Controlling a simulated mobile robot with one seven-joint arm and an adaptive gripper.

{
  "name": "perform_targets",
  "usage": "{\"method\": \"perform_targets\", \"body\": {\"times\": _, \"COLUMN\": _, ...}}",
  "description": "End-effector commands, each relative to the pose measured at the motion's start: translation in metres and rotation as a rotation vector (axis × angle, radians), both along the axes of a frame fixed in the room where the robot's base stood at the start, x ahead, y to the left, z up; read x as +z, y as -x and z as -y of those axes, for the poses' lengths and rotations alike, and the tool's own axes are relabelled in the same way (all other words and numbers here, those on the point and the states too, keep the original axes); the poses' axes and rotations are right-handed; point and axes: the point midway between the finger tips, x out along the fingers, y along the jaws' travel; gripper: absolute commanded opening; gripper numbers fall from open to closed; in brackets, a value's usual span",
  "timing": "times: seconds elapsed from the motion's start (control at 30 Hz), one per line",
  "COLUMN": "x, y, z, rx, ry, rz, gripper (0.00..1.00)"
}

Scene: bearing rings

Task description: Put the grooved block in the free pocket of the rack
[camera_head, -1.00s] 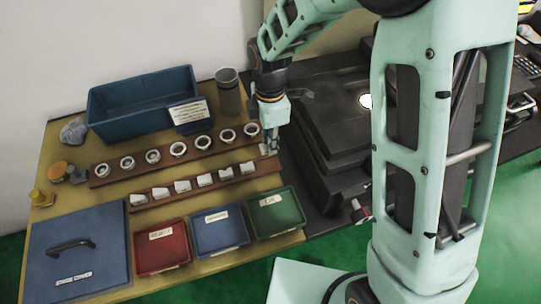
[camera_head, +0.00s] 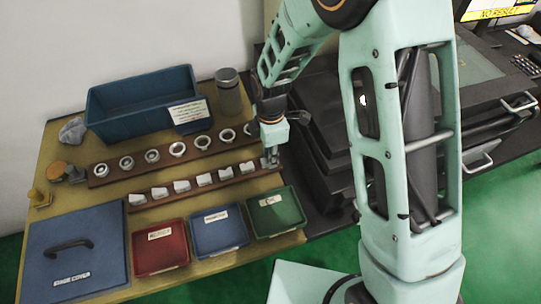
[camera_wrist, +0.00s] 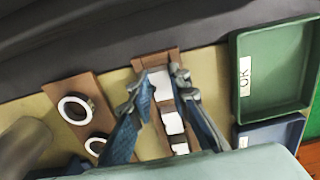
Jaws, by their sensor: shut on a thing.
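My gripper (camera_head: 270,161) is at the right end of the front brown rack (camera_head: 195,191). In the wrist view my gripper (camera_wrist: 158,88) has its two fingers on either side of a white block, the grooved block (camera_wrist: 160,84), and is shut on it. The block is at the end pocket of the rack (camera_wrist: 145,64); I cannot tell whether it is fully seated. Its groove is not clear. Several other white blocks (camera_head: 204,179) stand in a row in the rack, with the nearest one (camera_wrist: 172,123) just behind the held block.
A second brown rack (camera_head: 140,172) with several bearing rings (camera_head: 178,149) lies behind. Red (camera_head: 160,262), blue (camera_head: 220,246) and green (camera_head: 277,227) trays stand in front. A blue bin (camera_head: 140,119) and a grey cylinder (camera_head: 229,92) are at the back. Dark equipment stands close right.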

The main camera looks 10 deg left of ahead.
Motion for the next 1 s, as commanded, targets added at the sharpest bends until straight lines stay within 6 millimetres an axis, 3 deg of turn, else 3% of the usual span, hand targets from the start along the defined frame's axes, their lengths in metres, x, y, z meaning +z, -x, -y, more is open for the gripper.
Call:
{"method": "perform_targets", "body": {"times": 0.3, "x": -0.0129, "y": 0.0021, "z": 0.0019, "rx": -0.002, "ry": 0.003, "rz": -0.005, "gripper": 0.0}}
{"method": "perform_targets", "body": {"times": 0.33, "x": -0.0133, "y": 0.0023, "z": 0.002, "rx": -0.002, "ry": 0.004, "rz": -0.006, "gripper": 0.2}}
{"method": "perform_targets", "body": {"times": 0.47, "x": -0.0141, "y": 0.0028, "z": 0.0023, "rx": -0.002, "ry": 0.004, "rz": -0.006, "gripper": 0.34}}
{"method": "perform_targets", "body": {"times": 1.0, "x": -0.0123, "y": 0.0039, "z": 0.003, "rx": -0.001, "ry": 0.006, "rz": -0.01, "gripper": 0.34}}
